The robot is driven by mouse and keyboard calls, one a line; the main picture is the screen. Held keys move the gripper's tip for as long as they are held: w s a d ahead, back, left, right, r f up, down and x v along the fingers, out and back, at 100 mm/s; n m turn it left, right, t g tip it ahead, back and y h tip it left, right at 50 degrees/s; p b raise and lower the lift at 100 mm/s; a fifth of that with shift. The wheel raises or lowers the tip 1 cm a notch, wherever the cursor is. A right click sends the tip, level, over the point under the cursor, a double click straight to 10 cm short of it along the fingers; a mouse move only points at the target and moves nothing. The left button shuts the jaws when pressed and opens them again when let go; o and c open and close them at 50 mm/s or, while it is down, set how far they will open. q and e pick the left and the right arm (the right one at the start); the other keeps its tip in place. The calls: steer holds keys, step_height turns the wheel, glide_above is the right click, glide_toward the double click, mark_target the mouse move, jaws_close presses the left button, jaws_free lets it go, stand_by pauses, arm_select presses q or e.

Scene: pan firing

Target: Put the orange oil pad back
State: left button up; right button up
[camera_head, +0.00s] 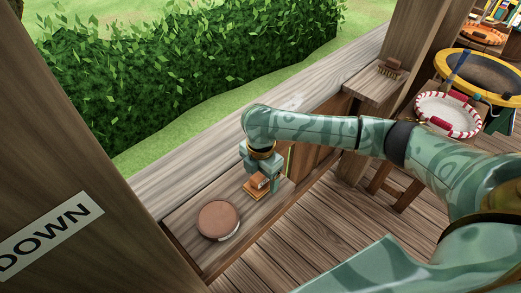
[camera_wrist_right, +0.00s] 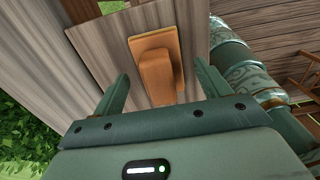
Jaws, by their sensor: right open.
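The orange oil pad (camera_head: 254,189) lies on a wooden shelf (camera_head: 184,219) below the railing. In the right wrist view the orange pad (camera_wrist_right: 150,45) shows as a flat base with a raised block on top, and it sits between and beyond my two fingers. My right gripper (camera_head: 262,184) is open at the pad, partly covering it in the head view. In the wrist view the right gripper (camera_wrist_right: 159,88) has its fingers apart on either side of the raised block, with no visible contact. My left gripper is not in view.
A round brown lidded thing (camera_head: 219,219) sits on the shelf left of the pad. A brush (camera_head: 390,68) lies on a small ledge at the back right. A red-and-white rimmed basket (camera_head: 449,112) and a yellow-rimmed round thing (camera_head: 482,70) stand farther right. A post with a DOWN sign (camera_head: 46,236) is at left.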

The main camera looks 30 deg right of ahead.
step_height(320, 180, up, 15)
steer(key=p, duration=0.3)
steer(key=s+a+f+t+y, duration=0.25)
steer(key=s+a+f, duration=0.2)
steer(key=a, duration=0.55)
steer(key=m+t+h, duration=0.4)
steer(key=m+t, duration=0.2)
steer(key=m, duration=0.6)
glide_toward(260, 176)
steer(key=s+d, duration=0.3)
steer(key=s, duration=0.1)
steer(key=s+d+m+g+h, duration=0.2)
steer(key=s+d+m+h, duration=0.15)
steer(key=s+d, duration=0.4)
steer(key=s+a+f+g+y+b, duration=0.15)
steer(key=f+b, duration=0.35)
steer(key=f, duration=1.4)
steer(key=s+a+f+g+y+b, duration=0.1)
steer(key=a+f+y+b, duration=0.3)
steer(key=f, duration=1.5)
steer(key=s+d+f+m+g+b, duration=0.1)
steer(key=s+f+b, duration=0.7)
steer(key=s+f, duration=1)
step_height(260, 176, down, 3)
steer(key=shift+s+d+f+m+g, duration=0.2)
steer(key=shift+m+g, duration=0.45)
steer(key=shift+g, duration=0.35)
